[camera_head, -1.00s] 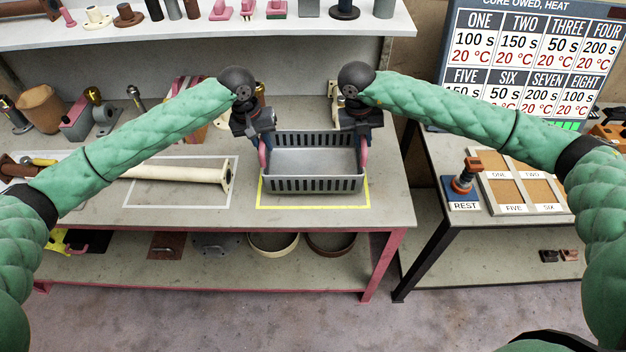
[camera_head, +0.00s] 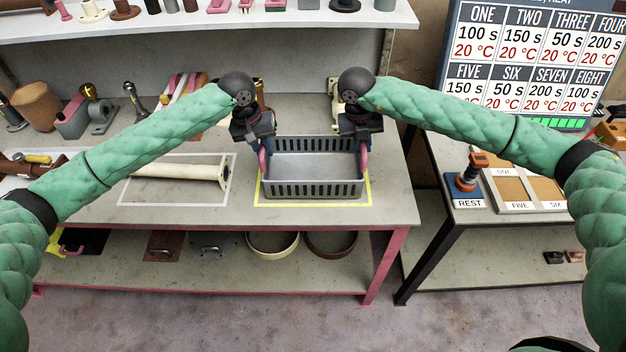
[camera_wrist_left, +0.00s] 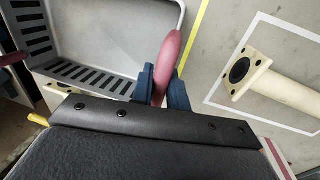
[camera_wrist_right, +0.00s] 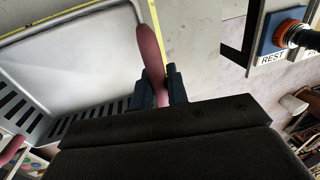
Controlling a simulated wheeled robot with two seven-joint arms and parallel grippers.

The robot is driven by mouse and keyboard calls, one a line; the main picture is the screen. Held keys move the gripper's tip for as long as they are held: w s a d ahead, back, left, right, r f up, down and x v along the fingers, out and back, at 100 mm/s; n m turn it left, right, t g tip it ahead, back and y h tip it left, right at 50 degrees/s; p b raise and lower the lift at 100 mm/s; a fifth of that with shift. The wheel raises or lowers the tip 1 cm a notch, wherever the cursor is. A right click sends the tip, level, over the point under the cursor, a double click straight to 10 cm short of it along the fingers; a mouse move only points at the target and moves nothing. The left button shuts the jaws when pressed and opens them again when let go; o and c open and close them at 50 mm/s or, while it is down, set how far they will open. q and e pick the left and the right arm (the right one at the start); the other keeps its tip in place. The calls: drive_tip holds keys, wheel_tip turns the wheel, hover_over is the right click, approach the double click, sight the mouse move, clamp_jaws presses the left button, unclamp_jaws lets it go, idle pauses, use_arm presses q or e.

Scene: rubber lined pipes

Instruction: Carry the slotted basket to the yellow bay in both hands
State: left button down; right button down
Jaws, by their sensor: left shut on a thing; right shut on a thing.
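The grey slotted basket (camera_head: 313,187) is upright and looks empty, inside the yellow bay outline (camera_head: 320,205) on the bench. I cannot tell whether its base touches the bench top. My left gripper (camera_head: 264,150) is shut on the basket's left pink handle, which also shows between the fingers in the left wrist view (camera_wrist_left: 167,65). My right gripper (camera_head: 362,148) is shut on the right pink handle, seen in the right wrist view (camera_wrist_right: 151,52). The back edge of the bay is hidden behind the basket and grippers.
A cream flanged pipe (camera_head: 185,172) lies in a white outline to the left. Brackets and a brown pot (camera_head: 36,104) stand further left. A side table at right holds the REST stand (camera_head: 468,180) and a sectioned tray (camera_head: 520,190). A shelf runs behind.

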use_arm(q)
drive_tip(key=shift+f+b, duration=0.3)
drive_tip(key=shift+f, duration=0.2)
use_arm(e)
drive_tip(key=shift+f, duration=0.5)
use_arm(q)
drive_tip(key=c, duration=1.4)
unclamp_jaws()
drive_tip(key=shift+r, duration=0.15)
use_arm(e)
drive_tip(key=c, duration=1.4)
unclamp_jaws()
drive_tip(key=shift+r, duration=0.15)
use_arm(q)
drive_tip(key=shift+o, duration=0.2)
use_arm(e)
drive_tip(key=shift+o, duration=0.2)
use_arm(q)
wheel_tip(320, 180, up, 12)
drive_tip(key=a, duration=0.2)
drive_tip(key=shift+a, duration=0.2)
use_arm(e)
wheel_tip(320, 180, up, 12)
drive_tip(key=a, duration=0.2)
drive_tip(key=shift+a, duration=0.15)
